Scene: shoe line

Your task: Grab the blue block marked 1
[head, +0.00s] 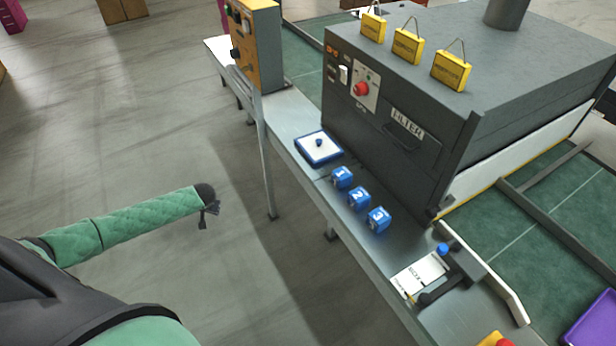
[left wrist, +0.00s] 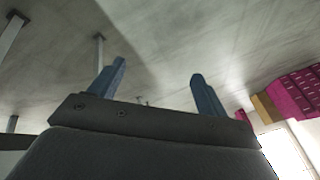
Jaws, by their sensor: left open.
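The blue block marked 1 (head: 342,178) sits upright on the grey metal ledge in front of the dark machine. Blue block 2 (head: 358,198) and blue block 3 (head: 379,219) stand beside it in a row toward the lower right. My left gripper (head: 210,207) is over the floor, left of the ledge and well apart from the blocks; it shows small and dark at the end of my green-sleeved arm. In the left wrist view my left gripper (left wrist: 158,72) has its two blue fingers spread with nothing between them. No block shows there. My right gripper is not in view.
The machine (head: 400,130) rises right behind the blocks. Open floor lies left.

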